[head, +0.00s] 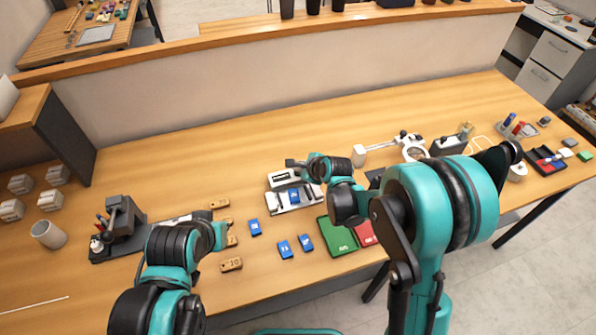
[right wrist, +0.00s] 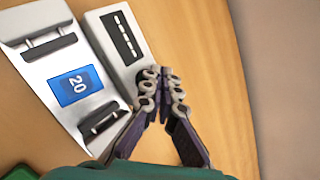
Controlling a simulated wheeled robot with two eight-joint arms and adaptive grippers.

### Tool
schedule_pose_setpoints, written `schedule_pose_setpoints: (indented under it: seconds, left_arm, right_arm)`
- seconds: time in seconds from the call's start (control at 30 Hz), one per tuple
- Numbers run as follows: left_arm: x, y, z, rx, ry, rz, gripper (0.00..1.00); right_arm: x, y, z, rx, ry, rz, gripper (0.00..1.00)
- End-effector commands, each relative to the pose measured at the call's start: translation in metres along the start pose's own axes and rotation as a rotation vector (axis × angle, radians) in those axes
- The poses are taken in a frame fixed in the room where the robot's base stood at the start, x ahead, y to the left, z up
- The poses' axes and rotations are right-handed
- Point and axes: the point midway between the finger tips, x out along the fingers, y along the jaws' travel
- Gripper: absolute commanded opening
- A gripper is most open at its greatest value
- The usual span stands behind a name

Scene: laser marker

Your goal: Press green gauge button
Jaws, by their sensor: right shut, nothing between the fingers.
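A white gauge fixture (head: 280,206) stands near the middle of the table, with a blue tag (head: 294,196) held on it. In the right wrist view the fixture (right wrist: 39,69) lies at left, and its blue tag (right wrist: 75,85) reads "20". A grey-white box (right wrist: 105,50) with a dark slot adjoins it. I cannot make out a green button in either view. My right gripper (right wrist: 163,75) is shut and empty, its tips beside the box's right edge; in the head view it (head: 291,163) is just above the box. My left gripper's fingers are not visible.
Blue tags (head: 285,249) and wooden tags (head: 231,264) lie nearby. A green tray (head: 338,238) and red tray (head: 365,233) are right of them. A dark machine (head: 121,216) stands left. A low wall (head: 290,75) runs behind the table.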

Motion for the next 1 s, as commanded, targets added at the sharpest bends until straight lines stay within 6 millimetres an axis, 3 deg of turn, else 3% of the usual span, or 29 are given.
schedule_pose_setpoints:
  seconds: [0.67, 1.0]
  left_arm:
    - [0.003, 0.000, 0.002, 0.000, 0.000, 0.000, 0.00]
    - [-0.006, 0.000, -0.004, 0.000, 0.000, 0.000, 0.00]
  right_arm:
    - [0.003, 0.002, -0.002, 0.000, 0.000, 0.000, 0.00]
    - [-0.009, -0.006, 0.006, 0.000, 0.000, 0.000, 0.00]
